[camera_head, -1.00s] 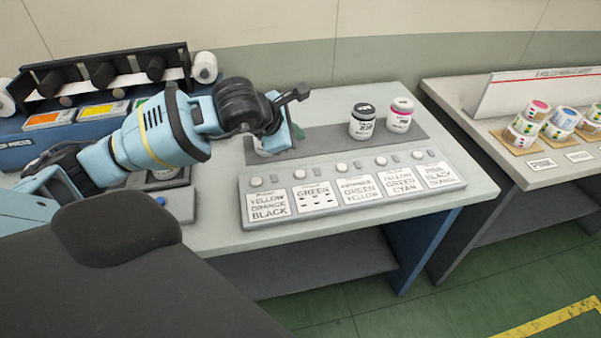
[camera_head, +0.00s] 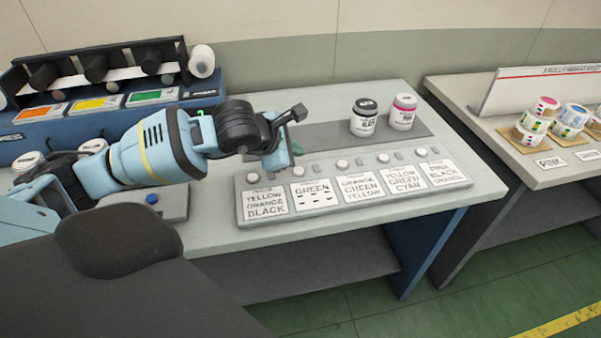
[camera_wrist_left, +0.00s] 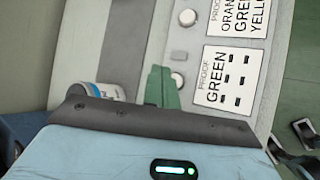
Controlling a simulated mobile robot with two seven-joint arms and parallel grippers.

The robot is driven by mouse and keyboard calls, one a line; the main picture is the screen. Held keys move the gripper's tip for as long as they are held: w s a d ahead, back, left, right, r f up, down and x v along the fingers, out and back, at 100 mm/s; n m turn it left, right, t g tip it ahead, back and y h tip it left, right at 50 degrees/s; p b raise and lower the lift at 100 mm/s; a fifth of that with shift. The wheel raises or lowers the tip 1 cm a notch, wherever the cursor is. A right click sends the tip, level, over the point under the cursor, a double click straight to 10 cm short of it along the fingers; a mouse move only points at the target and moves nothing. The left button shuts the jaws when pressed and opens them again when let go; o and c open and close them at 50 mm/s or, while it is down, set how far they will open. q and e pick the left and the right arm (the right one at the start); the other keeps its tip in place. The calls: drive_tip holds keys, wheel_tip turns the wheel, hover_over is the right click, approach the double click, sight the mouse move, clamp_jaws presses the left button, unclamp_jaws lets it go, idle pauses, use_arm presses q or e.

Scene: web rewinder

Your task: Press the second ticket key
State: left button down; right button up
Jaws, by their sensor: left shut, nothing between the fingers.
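The sloped grey key panel (camera_head: 390,202) carries a row of ticket cards, each with a round white key above it. The second ticket (camera_head: 315,193) reads GREEN, and its key (camera_head: 298,171) is just above it. In the left wrist view this key (camera_wrist_left: 177,81) lies right beside my green fingertips. My left gripper (camera_head: 295,149) is shut and empty, pointing down just behind the second key. In the left wrist view the shut fingertips (camera_wrist_left: 162,88) partly overlap the key's near side; I cannot tell whether they touch it. My right gripper is out of view.
A black-lidded jar (camera_head: 364,117) and a pink-lidded jar (camera_head: 403,112) stand on the dark strip behind the panel. A machine with a blue button (camera_head: 151,198) is at left. Another table (camera_head: 541,176) with label rolls is at right.

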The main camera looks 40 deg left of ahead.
sight(295, 172)
use_arm(q)
wheel_tip(295, 172, down, 2)
drive_tip(key=shift+f+b, duration=0.25)
drive_tip(key=shift+b, duration=0.5)
drive_tip(key=shift+f, duration=0.15)
idle(1.1)
drive_tip(key=shift+f+b, duration=0.4)
drive_tip(key=shift+b, duration=0.25)
